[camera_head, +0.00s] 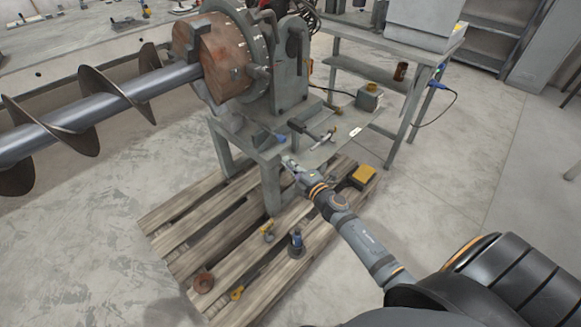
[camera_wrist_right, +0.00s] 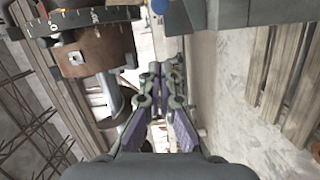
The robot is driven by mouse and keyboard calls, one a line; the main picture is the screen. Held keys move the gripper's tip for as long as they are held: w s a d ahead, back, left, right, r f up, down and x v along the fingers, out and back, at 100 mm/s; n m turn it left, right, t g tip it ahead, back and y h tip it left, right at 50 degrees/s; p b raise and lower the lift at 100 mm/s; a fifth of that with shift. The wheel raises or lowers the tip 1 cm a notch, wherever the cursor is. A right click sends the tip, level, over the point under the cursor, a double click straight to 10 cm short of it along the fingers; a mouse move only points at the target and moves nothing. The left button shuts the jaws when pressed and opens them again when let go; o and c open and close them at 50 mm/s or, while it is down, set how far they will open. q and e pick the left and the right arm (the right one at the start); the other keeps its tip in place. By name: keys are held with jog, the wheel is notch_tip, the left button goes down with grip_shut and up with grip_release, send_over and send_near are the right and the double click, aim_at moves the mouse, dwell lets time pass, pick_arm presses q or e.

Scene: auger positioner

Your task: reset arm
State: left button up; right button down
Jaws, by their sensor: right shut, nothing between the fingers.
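My right arm reaches from the lower right of the head view, and its gripper (camera_head: 290,163) is over the front edge of the grey positioner stand (camera_head: 275,150). The gripper is shut and empty, and its fingers also show in the right wrist view (camera_wrist_right: 163,80). The positioner's round rusty chuck (camera_head: 222,58) is up and to the left of the gripper, apart from it. The chuck also shows at the upper left of the right wrist view (camera_wrist_right: 95,48). The grey auger (camera_head: 110,98) extends left from the chuck. My left gripper is not in view.
A wooden pallet (camera_head: 215,230) lies under the stand, with a yellow box (camera_head: 363,176), a blue-and-dark tool (camera_head: 296,243) and a rusty ring (camera_head: 203,282) on it. A clamp (camera_head: 322,138) is on the stand's top. Bare floor lies to the right.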

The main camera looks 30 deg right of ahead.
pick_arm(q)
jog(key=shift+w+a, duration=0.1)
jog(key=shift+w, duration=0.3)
pick_arm(e)
jog(key=shift+s, duration=0.85)
jog(key=shift+r, duration=0.1)
